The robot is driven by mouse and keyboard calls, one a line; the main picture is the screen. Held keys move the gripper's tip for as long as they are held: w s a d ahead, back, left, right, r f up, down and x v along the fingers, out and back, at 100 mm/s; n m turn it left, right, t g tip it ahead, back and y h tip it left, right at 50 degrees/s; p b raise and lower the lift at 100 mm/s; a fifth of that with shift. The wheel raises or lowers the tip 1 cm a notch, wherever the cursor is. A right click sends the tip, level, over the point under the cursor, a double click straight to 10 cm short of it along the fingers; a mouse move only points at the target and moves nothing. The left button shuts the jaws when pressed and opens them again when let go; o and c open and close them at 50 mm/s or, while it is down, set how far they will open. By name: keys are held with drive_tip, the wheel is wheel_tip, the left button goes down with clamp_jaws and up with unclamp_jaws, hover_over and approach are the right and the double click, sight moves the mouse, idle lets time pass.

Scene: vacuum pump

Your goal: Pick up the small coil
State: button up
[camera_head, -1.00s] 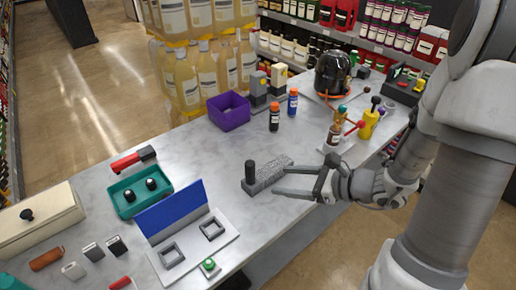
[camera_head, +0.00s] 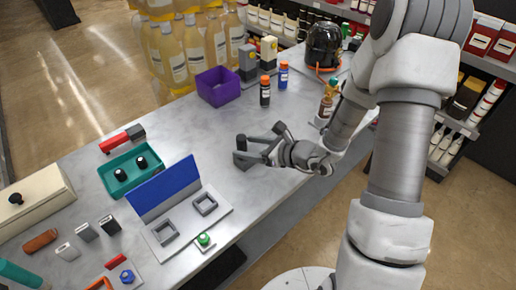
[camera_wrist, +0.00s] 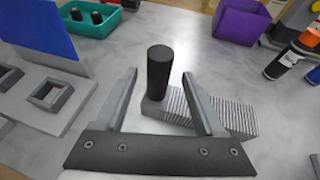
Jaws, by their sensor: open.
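No part in view is clearly recognisable as the small coil. A grey ribbed block (camera_wrist: 232,115) with an upright black post (camera_wrist: 160,72) at its left end lies on the table. In the wrist view my gripper (camera_wrist: 160,80) is open, its two fingers on either side of the post's line, the post standing at or just beyond the fingertips. The right finger covers part of the block. In the head view my gripper (camera_head: 258,146) is low over the table and hides most of the block; the post (camera_head: 241,143) shows at its left.
A grey fixture with a blue panel (camera_head: 164,188) and two square sockets stands at left, beside a teal tray (camera_head: 114,183) holding two black knobs. A purple bin (camera_head: 218,87) and bottles (camera_head: 265,90) stand behind. The table between is clear.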

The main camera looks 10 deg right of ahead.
drive_tip(key=x, duration=0.5)
drive_tip(key=shift+a+r, duration=0.2)
drive_tip(key=shift+r, duration=0.05)
drive_tip(key=shift+c, duration=0.3)
clamp_jaws()
idle(0.8)
